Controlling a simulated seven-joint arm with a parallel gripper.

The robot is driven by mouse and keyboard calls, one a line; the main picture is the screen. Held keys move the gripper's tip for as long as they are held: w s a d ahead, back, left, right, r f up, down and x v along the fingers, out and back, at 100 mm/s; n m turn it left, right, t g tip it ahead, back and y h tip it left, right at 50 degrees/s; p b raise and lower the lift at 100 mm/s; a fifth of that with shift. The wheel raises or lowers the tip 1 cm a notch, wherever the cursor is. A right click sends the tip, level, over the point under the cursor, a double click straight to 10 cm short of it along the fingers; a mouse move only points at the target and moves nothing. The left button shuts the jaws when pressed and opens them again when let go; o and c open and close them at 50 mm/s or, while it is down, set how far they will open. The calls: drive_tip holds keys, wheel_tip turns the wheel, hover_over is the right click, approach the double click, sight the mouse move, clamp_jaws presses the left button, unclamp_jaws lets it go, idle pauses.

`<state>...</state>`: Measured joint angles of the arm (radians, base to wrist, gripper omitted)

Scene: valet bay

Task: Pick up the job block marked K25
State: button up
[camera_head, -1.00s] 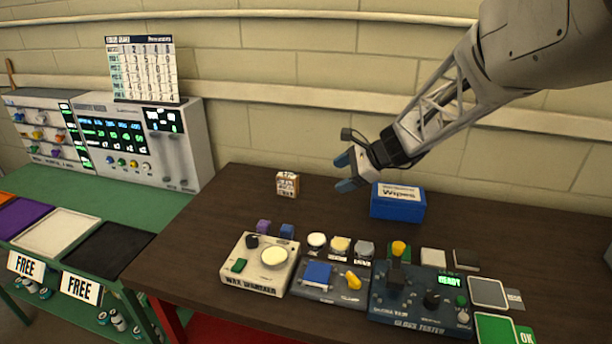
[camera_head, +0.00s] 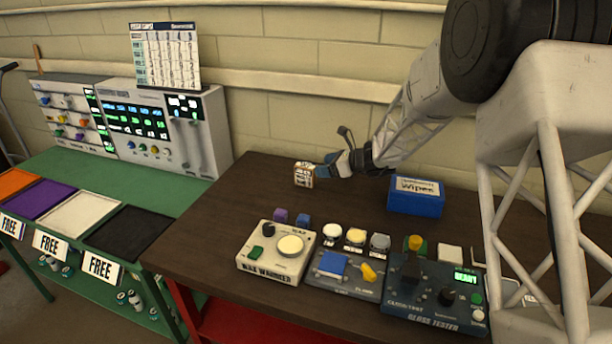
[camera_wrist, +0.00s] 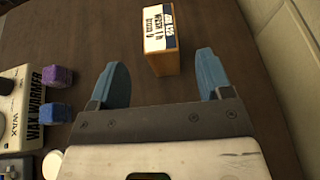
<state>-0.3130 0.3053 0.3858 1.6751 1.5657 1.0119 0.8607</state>
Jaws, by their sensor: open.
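A small wooden block with a white printed label (camera_head: 303,175) stands at the back left of the dark table. In the wrist view this block (camera_wrist: 161,38) shows a white label with dark print and a blue strip; I cannot read K25 for certain. My gripper (camera_head: 325,166) is open, with blue fingers, close to the right of the block in the head view. In the wrist view the near end of the block appears between the two fingertips (camera_wrist: 162,62). I see no contact; the exact gap is unclear.
A blue wipes box (camera_head: 416,197) stands to the right of the gripper. A purple block (camera_head: 281,215) and a blue block (camera_head: 303,220) sit behind the wax warmer (camera_head: 275,255). The gloss tester (camera_head: 435,297) stands front right. The wall runs behind the table.

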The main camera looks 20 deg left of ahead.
sight(310, 166)
drive_tip(key=shift+a, duration=0.1)
drive_tip(key=shift+x, duration=1.2)
drive_tip(key=shift+a, duration=0.1)
drive_tip(key=shift+x, duration=2.5)
drive_tip(key=c, duration=1.1)
drive_tip(key=shift+o, duration=0.2)
drive_tip(key=shift+r, duration=0.2)
